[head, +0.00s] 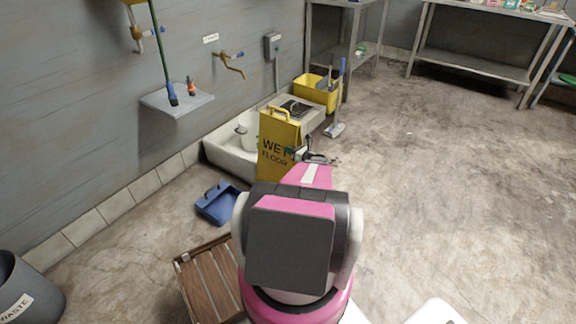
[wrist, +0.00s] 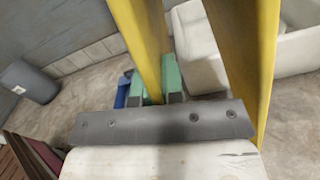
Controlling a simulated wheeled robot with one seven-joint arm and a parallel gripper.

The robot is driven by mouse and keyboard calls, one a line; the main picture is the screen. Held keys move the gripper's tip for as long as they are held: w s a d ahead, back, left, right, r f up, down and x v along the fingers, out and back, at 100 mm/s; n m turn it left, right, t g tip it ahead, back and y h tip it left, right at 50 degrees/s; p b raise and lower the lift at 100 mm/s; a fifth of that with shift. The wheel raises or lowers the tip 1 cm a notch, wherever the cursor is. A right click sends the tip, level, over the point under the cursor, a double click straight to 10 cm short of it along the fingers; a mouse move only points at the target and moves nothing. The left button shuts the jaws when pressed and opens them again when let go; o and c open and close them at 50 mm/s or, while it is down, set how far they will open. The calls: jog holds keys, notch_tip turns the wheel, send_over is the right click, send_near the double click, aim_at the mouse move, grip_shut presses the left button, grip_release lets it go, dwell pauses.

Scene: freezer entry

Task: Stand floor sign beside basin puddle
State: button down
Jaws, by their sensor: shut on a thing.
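The yellow floor sign (head: 279,135), lettered "WET FLOOR", is upright in front of the white basin (head: 222,152), hiding part of it. My gripper (head: 303,154) is at the sign's right edge. In the wrist view, the green fingertips of my gripper (wrist: 154,82) are shut on one yellow leg of the sign (wrist: 142,45). A second yellow leg (wrist: 252,50) stands apart to the right. The basin's white side (wrist: 200,75) shows behind. I cannot tell whether the sign's foot touches the floor. I cannot make out a distinct puddle.
A blue dustpan (head: 220,204) lies left of the sign. A wooden slatted crate (head: 207,282) and a grey waste bin (head: 25,292) are nearer. A yellow bucket (head: 317,93) and a brush (head: 337,127) stand behind. The floor on the right is clear.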

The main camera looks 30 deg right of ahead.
jog(key=shift+f, duration=3.05)
jog(key=c, duration=1.2)
grip_release()
jog(key=shift+f, duration=0.1)
jog(key=shift+c, duration=0.2)
